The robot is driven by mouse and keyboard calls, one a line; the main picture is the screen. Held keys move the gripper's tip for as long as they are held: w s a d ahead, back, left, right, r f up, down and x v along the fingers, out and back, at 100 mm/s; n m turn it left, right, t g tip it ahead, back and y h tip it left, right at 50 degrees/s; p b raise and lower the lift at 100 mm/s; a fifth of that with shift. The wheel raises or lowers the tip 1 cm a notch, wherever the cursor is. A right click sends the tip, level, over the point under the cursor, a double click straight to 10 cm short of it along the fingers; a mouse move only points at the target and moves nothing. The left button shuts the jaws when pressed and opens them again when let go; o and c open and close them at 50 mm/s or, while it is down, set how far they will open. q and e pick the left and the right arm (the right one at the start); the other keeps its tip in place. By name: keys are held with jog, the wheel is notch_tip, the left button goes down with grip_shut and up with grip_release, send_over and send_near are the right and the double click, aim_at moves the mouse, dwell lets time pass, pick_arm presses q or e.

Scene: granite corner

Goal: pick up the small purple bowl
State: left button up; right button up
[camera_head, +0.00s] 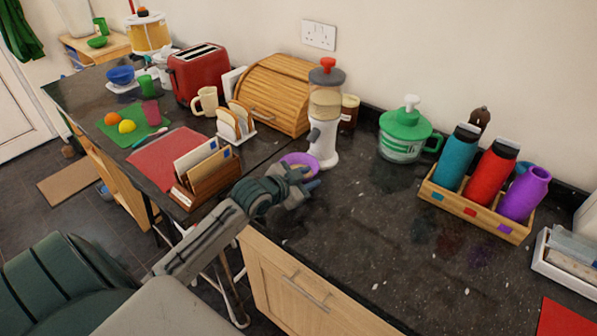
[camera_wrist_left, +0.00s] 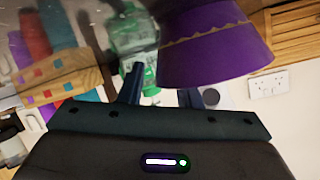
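The small purple bowl (camera_head: 299,159) stands on the dark granite counter in front of the white dispenser, partly hidden by my left gripper (camera_head: 305,178). The gripper is at the bowl's near side. In the left wrist view the bowl (camera_wrist_left: 215,45) is large and close, purple with a thin gold zigzag line. There the left gripper (camera_wrist_left: 168,92) has its two fingers spread apart. One finger is left of the bowl with a gap; the other is largely hidden by the bowl. Whether either finger touches the bowl I cannot tell. My right gripper is not in view.
The dispenser (camera_head: 324,110) stands just behind the bowl. A wooden letter rack (camera_head: 205,180) and toast rack (camera_head: 236,125) are to the left. A green-lidded jar (camera_head: 405,130) and a wooden crate of bottles (camera_head: 475,213) are right. The counter between is clear.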

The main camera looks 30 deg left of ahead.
pick_arm(q)
grip_shut()
dwell(0.3)
